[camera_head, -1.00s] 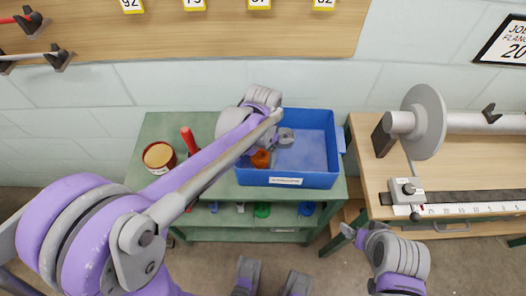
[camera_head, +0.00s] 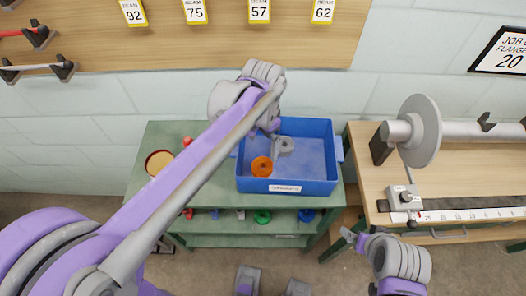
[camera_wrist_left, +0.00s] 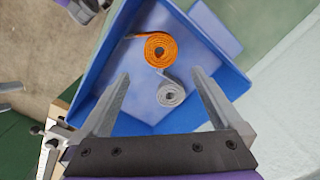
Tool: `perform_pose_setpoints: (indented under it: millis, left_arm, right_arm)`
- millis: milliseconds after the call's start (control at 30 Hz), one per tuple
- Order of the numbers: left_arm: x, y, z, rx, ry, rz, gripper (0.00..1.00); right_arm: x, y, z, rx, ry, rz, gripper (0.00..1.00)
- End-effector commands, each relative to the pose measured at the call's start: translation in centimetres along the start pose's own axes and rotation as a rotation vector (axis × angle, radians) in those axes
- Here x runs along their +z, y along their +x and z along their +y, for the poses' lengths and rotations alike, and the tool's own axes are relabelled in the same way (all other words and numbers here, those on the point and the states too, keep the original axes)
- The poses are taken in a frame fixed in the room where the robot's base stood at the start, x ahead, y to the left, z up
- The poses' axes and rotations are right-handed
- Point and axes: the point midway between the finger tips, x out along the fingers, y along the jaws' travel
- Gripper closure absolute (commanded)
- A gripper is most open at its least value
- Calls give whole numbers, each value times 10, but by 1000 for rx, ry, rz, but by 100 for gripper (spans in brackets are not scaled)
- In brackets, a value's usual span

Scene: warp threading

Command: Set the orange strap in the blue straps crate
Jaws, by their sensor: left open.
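The orange strap (camera_head: 261,167) is a rolled coil lying inside the blue straps crate (camera_head: 310,186), near its front left. It also shows in the left wrist view (camera_wrist_left: 160,49), apart from the fingers. A grey coil (camera_head: 286,146) lies beside it in the crate and also shows in the left wrist view (camera_wrist_left: 171,94). My left gripper (camera_wrist_left: 158,76) is open and empty, above the crate. In the head view it (camera_head: 270,127) is at the crate's back left, partly hidden by my arm. My right gripper (camera_head: 352,236) is low, right of the green table; its jaws are unclear.
The crate stands on a green table (camera_head: 160,135) with a shelf of small coloured items below. A round tan-topped container (camera_head: 158,162) and a red-handled thing (camera_head: 187,142) stand left. A wooden bench (camera_head: 460,160) with a grey spool and ruler is at right.

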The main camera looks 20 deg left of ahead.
Motion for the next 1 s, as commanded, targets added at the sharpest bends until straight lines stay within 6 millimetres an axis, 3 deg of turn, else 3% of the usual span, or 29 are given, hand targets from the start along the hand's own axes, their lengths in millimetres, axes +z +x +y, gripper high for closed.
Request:
perform_pose_setpoints:
  millis: [133,267,367,700,900,1000]
  left_arm:
    - [0,-23,0,0,0,0,0]
    - [2,-31,0,-2,-5,4,0]
    - [15,-30,2,-15,-45,30,0]
    - [111,15,26,-101,-386,277,0]
    - [148,45,39,-125,-532,393,0]
    - [157,54,42,-130,-569,424,0]
  right_arm:
    - [-2,-2,0,0,0,1,0]
    - [-2,-3,0,0,0,1,0]
    - [-2,-3,0,0,0,1,0]
    - [-2,-3,0,0,0,1,0]
    - [-2,-3,0,0,0,1,0]
    - [-2,-3,0,0,0,1,0]
